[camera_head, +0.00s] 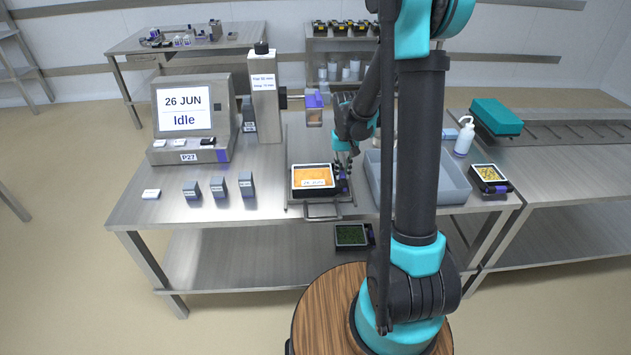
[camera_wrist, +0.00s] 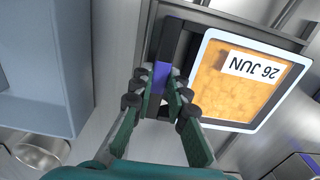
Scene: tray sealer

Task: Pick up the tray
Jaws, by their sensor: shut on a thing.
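The tray (camera_head: 301,192) is black and rectangular, with orange food under a film and a white "26 JUN" label. It sits at the sealer's metal frame (camera_head: 322,211) near the table's front edge; I cannot tell whether it still touches it. In the wrist view the pale-rimmed tray (camera_wrist: 204,60) is at the right. My gripper (camera_head: 343,176) is at the tray's right side. In the wrist view my gripper (camera_wrist: 158,88) is shut on the tray's dark handle with its purple band. The fingers partly hide the handle.
A grey-blue bin (camera_head: 455,190) stands close to the right of my gripper. A second food tray (camera_head: 490,189) lies beyond it, near a white bottle (camera_head: 464,138). Small grey blocks (camera_head: 219,186) and a screen reading "Idle" (camera_head: 186,112) are at the left. The sealer's column (camera_head: 265,100) stands behind.

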